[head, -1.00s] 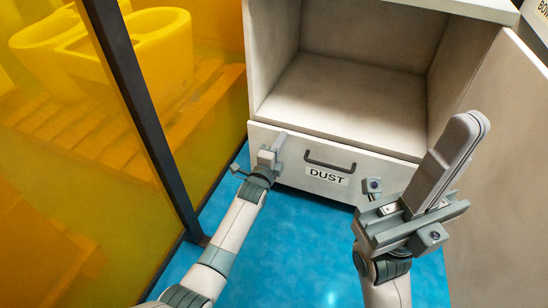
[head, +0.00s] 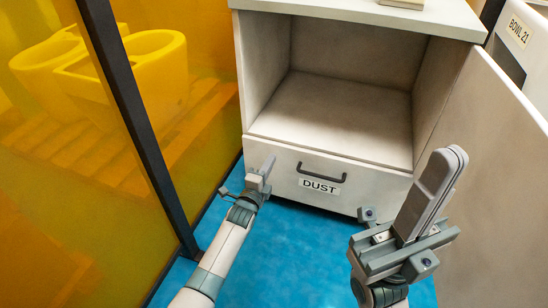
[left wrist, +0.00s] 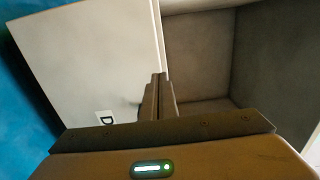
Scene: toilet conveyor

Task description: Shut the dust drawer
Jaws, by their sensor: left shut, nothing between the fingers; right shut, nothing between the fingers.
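The dust drawer (head: 375,188) is the pale front at the bottom of the cabinet, with a dark bar handle (head: 322,176) and a DUST label (head: 319,187). It looks nearly flush below the cabinet; I cannot tell whether a gap is left. My left gripper (head: 267,166) is shut and empty at the left part of the drawer front, left of the handle; contact is unclear. In the left wrist view its fingers (left wrist: 157,98) overlap the drawer front (left wrist: 90,55), with part of the label visible. My right gripper (head: 447,160) is shut and empty, raised right of the drawer.
The open cabinet compartment (head: 335,118) above the drawer is empty. A pale panel (head: 485,150) stands at the right, with a BOWL 21 label (head: 517,33) behind it. An amber screen with a dark post (head: 128,100) stands at the left. The blue floor (head: 290,250) is clear.

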